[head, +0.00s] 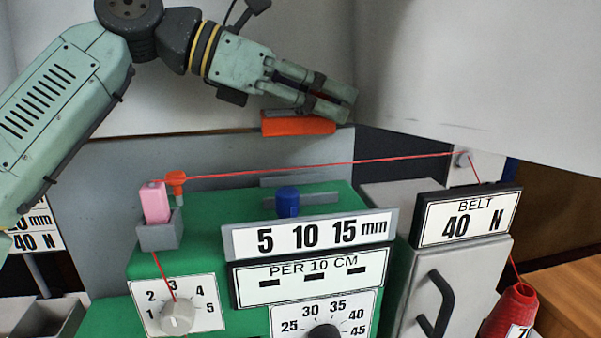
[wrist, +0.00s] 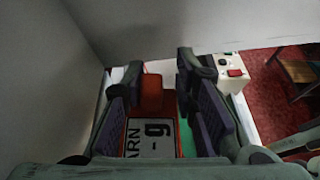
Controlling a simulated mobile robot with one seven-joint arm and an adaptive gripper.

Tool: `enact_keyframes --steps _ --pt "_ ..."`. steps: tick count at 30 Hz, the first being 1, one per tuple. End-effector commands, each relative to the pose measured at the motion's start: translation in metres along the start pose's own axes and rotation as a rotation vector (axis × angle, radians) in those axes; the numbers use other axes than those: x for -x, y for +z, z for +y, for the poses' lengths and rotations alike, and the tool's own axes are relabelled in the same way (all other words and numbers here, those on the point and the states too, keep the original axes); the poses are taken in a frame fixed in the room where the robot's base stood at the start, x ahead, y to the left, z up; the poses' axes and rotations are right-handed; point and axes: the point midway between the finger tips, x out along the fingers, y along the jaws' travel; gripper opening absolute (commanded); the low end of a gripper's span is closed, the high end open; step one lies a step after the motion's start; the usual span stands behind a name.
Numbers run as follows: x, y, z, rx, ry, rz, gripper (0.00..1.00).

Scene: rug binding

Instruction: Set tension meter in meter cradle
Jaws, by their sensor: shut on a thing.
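The tension meter looks to be the orange block (head: 298,125) in the head view. My gripper (head: 338,101) is shut on it, above and behind the green machine. In the wrist view the orange body (wrist: 152,95) sits between the two dark finger pads, with a white label reading "ARN" and "g" (wrist: 150,140). Part of the body is hidden by the fingers. I cannot tell surely which part is the meter cradle. A grey tray (head: 68,322) shows at the lower left, cut by the frame edge, and a grey strip (head: 330,197) lies on the machine top.
A red yarn (head: 330,163) stretches across above the machine (head: 210,215), below the held block. A pink block (head: 154,202) stands in a grey holder (head: 160,237) at left. A "BELT 40 N" sign (head: 467,217) stands at right. A pale wall or panel (head: 480,70) is close right of my gripper.

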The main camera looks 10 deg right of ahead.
Motion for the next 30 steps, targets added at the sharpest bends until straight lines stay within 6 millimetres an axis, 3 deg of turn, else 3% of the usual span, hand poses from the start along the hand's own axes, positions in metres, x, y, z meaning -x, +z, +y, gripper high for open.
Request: enact_keyframes --steps 6,18,30 --pt "-0.015 -0.037 0.001 0.002 0.0 0.0 0.0" --pt "-0.031 -0.077 0.002 0.003 0.0 0.0 0.0" --pt "-0.036 -0.087 0.002 -0.001 0.0 -0.002 0.0"
